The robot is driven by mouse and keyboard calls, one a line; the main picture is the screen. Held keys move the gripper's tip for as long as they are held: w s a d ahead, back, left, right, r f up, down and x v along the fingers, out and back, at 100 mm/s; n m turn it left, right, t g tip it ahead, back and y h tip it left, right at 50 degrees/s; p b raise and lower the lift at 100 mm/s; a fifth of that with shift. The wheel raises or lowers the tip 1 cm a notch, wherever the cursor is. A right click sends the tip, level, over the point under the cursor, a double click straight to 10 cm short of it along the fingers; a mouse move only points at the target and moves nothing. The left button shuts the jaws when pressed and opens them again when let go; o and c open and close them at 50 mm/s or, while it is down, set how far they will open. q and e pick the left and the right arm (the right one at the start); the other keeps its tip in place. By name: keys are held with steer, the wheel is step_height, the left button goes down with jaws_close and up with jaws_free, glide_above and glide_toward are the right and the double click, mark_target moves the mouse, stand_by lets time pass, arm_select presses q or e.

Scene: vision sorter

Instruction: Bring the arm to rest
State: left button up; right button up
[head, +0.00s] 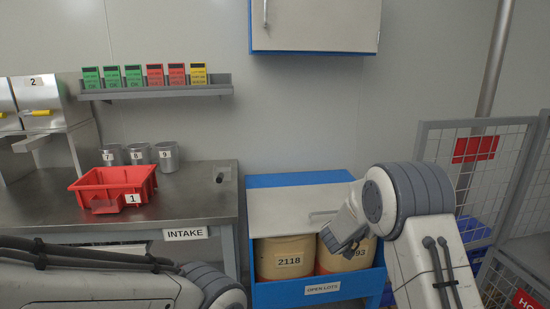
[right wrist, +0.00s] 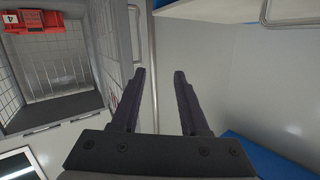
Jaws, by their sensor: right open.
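My right arm (head: 415,200) comes in at the right of the head view, bent over at a rounded joint. Its gripper (head: 345,240) hangs in front of the open-lots cabinet, partly hidden by the wrist. In the right wrist view the two dark fingers of my right gripper (right wrist: 159,75) are apart, with nothing between them. My left arm (head: 100,280) lies along the bottom left of the head view; its gripper is not seen.
A blue cabinet (head: 260,220) labelled OPEN LOTS holds drums (head: 283,260). Left of it, the steel INTAKE table (head: 200,200) carries a red bin (head: 110,180) and several metal cups (head: 168,157). A mesh fence (head: 440,145) stands at right; a wall cabinet (head: 315,25) hangs above.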

steer(key=s+a+f+n+g+y, duration=0.1)
steer(key=s+a+f+n+y, duration=0.2)
steer(key=s+a+n+y, duration=0.65)
steer(key=s+a+f+n+g+y, duration=0.1)
steer(key=s+f+g, duration=0.15)
steer(key=s, duration=0.85)
steer(key=s+a+f+g+y, duration=0.15)
steer(key=s+g, duration=0.25)
steer(key=s, duration=0.6)
steer(key=s+a+r+n+g, duration=0.1)
steer(key=s+a+r+n, duration=0.1)
steer(key=s+a+n, duration=0.35)
steer(key=s+a+r+n+g, duration=0.2)
steer(key=s+a+r, duration=0.1)
steer(key=s+a, duration=0.5)
step_height(320, 180, up, 20)
steer(key=s+p, duration=0.1)
steer(key=p, duration=1.9)
steer(key=shift+f, duration=0.1)
